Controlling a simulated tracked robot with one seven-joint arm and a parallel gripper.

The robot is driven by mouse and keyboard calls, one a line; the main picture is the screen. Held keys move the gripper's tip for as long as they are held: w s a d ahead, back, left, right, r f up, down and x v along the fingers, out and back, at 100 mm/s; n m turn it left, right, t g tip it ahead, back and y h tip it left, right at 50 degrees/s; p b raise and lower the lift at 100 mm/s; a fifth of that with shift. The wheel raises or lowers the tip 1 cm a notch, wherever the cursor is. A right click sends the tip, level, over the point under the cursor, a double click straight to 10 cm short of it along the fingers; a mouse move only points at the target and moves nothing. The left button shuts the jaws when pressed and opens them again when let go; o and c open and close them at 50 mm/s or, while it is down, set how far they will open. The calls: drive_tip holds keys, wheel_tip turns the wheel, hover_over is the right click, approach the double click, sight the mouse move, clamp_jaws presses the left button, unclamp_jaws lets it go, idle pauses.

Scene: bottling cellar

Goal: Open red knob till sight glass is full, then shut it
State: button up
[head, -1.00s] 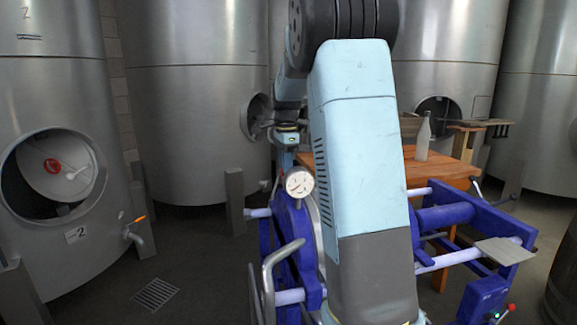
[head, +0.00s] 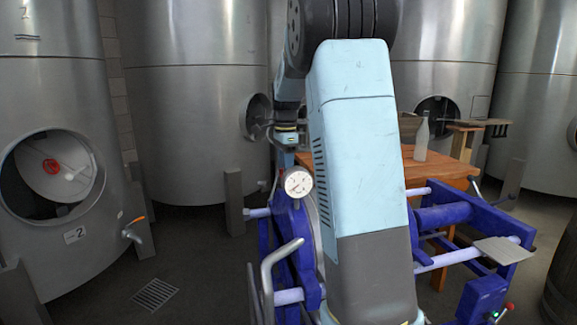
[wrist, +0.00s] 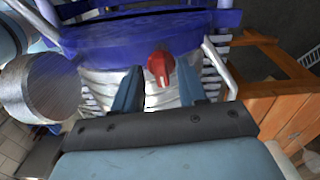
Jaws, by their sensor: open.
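The red knob (wrist: 160,68) shows in the wrist view, in front of pale ribbed parts under a blue frame. My gripper (wrist: 157,76) is open, with one blue finger on each side of the knob. I cannot tell whether the fingers touch it. In the head view my gripper's body (head: 286,138) is left of my large arm link, above the blue machine (head: 287,222). Its fingertips and the knob cannot be made out there. I cannot identify a sight glass in either view.
A round dial gauge (head: 298,183) sits on the blue machine close below my gripper. A wooden table (head: 440,172) with a pale bottle (head: 421,140) stands behind at the right. Steel tanks (head: 195,130) surround the area. A metal cylinder (wrist: 42,88) is left in the wrist view.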

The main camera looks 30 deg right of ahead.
drive_tip(key=shift+r, duration=0.2)
wheel_tip(320, 180, up, 13)
drive_tip(key=shift+r, duration=0.15)
idle(0.3)
idle(0.4)
